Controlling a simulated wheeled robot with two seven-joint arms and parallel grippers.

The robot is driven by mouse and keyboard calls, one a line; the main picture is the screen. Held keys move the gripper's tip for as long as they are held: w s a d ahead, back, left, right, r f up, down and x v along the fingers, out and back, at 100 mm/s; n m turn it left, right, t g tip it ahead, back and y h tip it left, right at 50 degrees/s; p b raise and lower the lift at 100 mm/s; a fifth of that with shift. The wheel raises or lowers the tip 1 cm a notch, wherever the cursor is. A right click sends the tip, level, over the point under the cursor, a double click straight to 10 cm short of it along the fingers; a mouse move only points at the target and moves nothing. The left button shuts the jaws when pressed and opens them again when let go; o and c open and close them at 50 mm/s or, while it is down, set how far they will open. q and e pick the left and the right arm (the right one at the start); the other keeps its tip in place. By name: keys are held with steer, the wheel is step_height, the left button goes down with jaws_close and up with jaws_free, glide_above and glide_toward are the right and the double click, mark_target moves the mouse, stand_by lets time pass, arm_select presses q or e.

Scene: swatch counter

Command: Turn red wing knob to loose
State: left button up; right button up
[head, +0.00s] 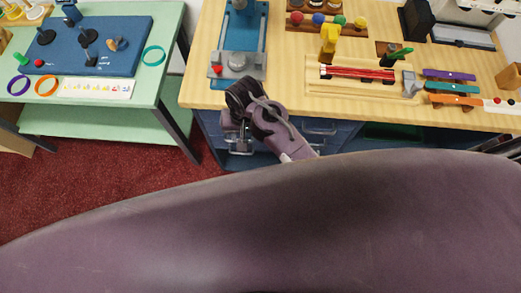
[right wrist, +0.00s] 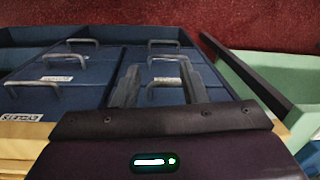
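A small red piece (head: 217,70) sits at the front left of a grey and blue fixture (head: 250,40) on the wooden counter. Another small red piece (head: 39,63) is on the blue board on the green table. Both are too small to tell which, if either, is the red wing knob or how it is turned. My right gripper (head: 238,143) hangs in front of the counter's edge, below the fixture and apart from it. In the right wrist view the fingers of my right gripper (right wrist: 159,75) are spread with nothing between them. My left gripper is not visible.
Blue drawers (right wrist: 75,70) with metal handles are under the counter (head: 300,98), close to my right gripper. The green table (head: 150,85) holds a blue board (head: 100,62) and coloured rings. Colored balls (head: 318,19), a yellow block and red rods (head: 350,73) stand farther right.

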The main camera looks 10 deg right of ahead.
steer(key=s+d+f+b, duration=0.1)
steer(key=f+b, duration=0.3)
steer(key=f, duration=0.2)
steer(key=s+d+f+n+b, duration=0.1)
steer(key=s+d+f+b, duration=0.1)
steer(key=f+b, duration=0.2)
step_height(320, 180, down, 3)
steer(key=shift+s+d+r, duration=0.2)
steer(key=shift+d, duration=0.05)
steer(key=s+d+f+n, duration=0.1)
steer(key=s+d+f, duration=0.25)
steer(key=f, duration=0.75)
steer(key=s+d+f+n, duration=0.1)
steer(key=s+d+f, duration=0.3)
steer(key=f, duration=0.7)
steer(key=s+d+f, duration=0.4)
steer(key=s+f, duration=0.1)
steer(key=s, duration=0.4)
steer(key=s+d+f+n, duration=0.1)
steer(key=s+d+f, duration=0.3)
steer(key=s, duration=0.5)
step_height(320, 180, down, 2)
steer(key=shift+s+d+f+t+h, duration=0.1)
steer(key=shift+s+d+t+h, duration=0.1)
steer(key=shift+s+t+h, duration=0.2)
